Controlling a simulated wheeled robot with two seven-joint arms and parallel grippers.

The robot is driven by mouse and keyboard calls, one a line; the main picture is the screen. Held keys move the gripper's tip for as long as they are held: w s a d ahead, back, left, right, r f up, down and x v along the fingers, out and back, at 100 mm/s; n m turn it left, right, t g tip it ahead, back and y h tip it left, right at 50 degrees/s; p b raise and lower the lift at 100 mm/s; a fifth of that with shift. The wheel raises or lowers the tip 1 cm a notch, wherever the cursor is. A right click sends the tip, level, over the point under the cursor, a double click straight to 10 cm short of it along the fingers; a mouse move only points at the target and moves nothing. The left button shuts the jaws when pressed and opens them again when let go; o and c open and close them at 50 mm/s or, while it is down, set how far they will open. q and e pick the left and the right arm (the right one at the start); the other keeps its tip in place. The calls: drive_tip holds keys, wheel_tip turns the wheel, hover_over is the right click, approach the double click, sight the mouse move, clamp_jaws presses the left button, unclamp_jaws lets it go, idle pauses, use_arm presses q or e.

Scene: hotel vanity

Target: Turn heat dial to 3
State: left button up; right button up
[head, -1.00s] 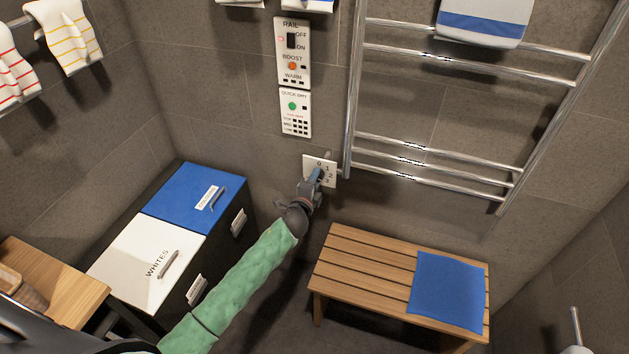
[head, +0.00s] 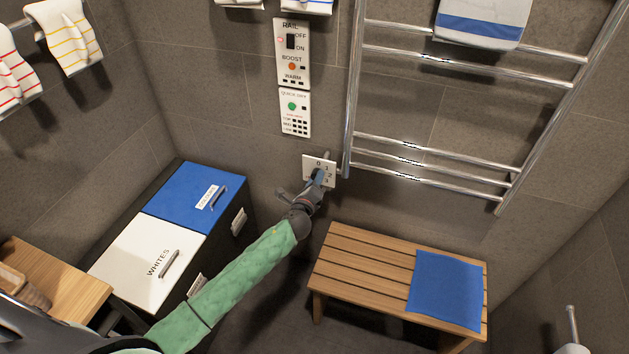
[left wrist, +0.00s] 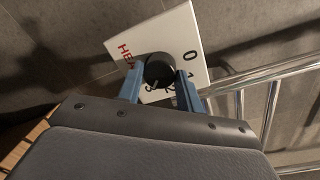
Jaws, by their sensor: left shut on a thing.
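The heat dial is a dark round knob (left wrist: 158,70) on a white wall plate (left wrist: 185,32), marked with 0, 1 and other numerals. In the head view the plate (head: 309,162) is low on the wall, left of the towel rail. My left gripper (head: 317,178) is at the plate, with its blue fingers on either side of the knob. In the left wrist view the gripper (left wrist: 160,84) is shut on the knob. The fingers and knob partly cover the lower numerals, and I cannot read the dial's setting. My right gripper is not in view.
The rail and boost panel (head: 292,55) and quick-dry panel (head: 295,112) are above the dial. A chrome towel rail (head: 440,58) is right of it. A wooden bench (head: 365,262) with a blue towel (head: 448,290) stands below. The laundry bins (head: 147,262) are at left.

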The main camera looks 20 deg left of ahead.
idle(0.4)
use_arm(q)
drive_tip(key=o, duration=1)
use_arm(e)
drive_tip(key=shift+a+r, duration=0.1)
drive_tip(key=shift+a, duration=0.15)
use_arm(q)
drive_tip(key=s+b, duration=0.2)
drive_tip(key=s, duration=0.5)
drive_tip(key=shift+s+r, duration=0.15)
drive_tip(key=shift+s, duration=0.25)
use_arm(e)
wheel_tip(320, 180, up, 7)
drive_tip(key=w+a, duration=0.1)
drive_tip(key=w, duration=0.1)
use_arm(q)
drive_tip(key=shift+d, duration=0.1)
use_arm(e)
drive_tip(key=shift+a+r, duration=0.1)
